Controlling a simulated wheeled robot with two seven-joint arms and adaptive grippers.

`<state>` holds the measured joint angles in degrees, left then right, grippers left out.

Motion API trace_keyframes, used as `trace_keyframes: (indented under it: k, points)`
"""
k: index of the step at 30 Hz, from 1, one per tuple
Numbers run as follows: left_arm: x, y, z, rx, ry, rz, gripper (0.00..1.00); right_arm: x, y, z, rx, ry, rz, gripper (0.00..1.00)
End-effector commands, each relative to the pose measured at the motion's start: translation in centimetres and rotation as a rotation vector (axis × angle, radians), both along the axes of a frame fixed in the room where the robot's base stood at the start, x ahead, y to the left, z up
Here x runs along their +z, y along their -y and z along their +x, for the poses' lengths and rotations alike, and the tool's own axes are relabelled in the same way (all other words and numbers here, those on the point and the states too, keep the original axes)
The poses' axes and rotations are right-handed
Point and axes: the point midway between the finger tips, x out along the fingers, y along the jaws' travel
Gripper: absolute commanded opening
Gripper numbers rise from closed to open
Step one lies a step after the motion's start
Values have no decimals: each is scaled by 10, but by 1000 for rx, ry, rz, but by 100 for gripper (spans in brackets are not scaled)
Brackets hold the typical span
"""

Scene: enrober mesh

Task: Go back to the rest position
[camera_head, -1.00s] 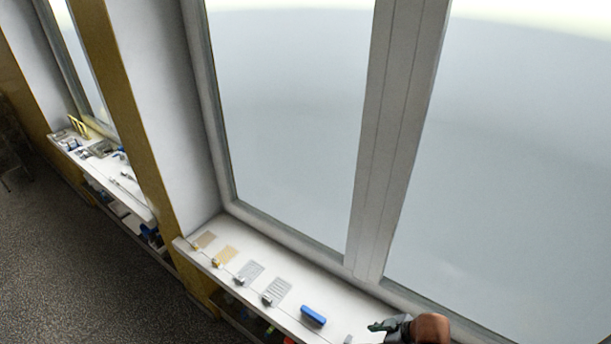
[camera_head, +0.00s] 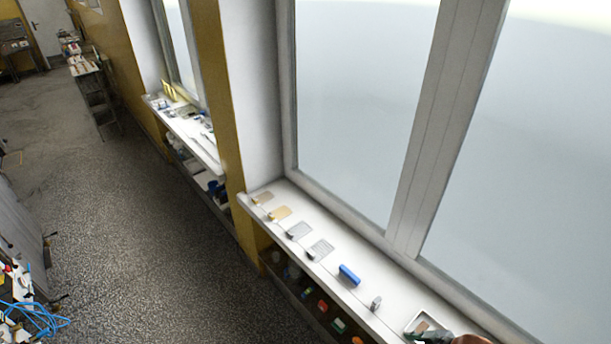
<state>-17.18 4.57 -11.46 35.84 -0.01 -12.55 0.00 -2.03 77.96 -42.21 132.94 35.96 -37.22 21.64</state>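Part of one of my arms shows at the bottom right edge, copper coloured with a dark green, finger-like end (camera_head: 428,336). It appears to be my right gripper. It is over or beside a small pale tray (camera_head: 412,322) on the white window sill, cut off by the frame. Whether its fingers are open or shut is not clear. My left gripper is not in view. Two grey mesh pieces (camera_head: 299,230) (camera_head: 321,248) and two tan ones (camera_head: 264,198) (camera_head: 280,213) lie in a row along the sill.
A blue block (camera_head: 349,275) and a small grey item (camera_head: 376,303) stand on the sill (camera_head: 335,262). A shelf below holds several coloured items. A second cluttered sill (camera_head: 190,128) is farther left. The grey floor (camera_head: 150,230) is open. Blue cables (camera_head: 38,318) lie at lower left.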

Motion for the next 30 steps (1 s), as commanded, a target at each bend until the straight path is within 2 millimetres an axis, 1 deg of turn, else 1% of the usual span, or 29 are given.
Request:
trace_keyframes:
  k: [1,5,9,11,14,18,20,23,26,30]
  points:
    - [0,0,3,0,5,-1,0,-1,-2,-1,-4,2,2,44]
    - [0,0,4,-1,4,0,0,-3,-10,-3,-5,13,3,44]
    - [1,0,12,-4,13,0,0,-5,-23,-4,-10,28,8,44]
    - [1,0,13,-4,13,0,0,-5,-29,-4,-13,35,9,44]
    - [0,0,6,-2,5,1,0,-5,-38,-3,-25,50,12,44]
    - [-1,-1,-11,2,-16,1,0,-4,-49,-3,-64,72,10,44]
    - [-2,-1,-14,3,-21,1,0,-3,-52,-5,-97,79,6,44]
    - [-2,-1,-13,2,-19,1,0,-3,-47,-9,-175,83,-10,44]
    - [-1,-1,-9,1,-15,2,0,-5,-33,-20,-272,67,-34,44]
    - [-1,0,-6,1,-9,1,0,-12,-6,-45,-414,14,-75,44]
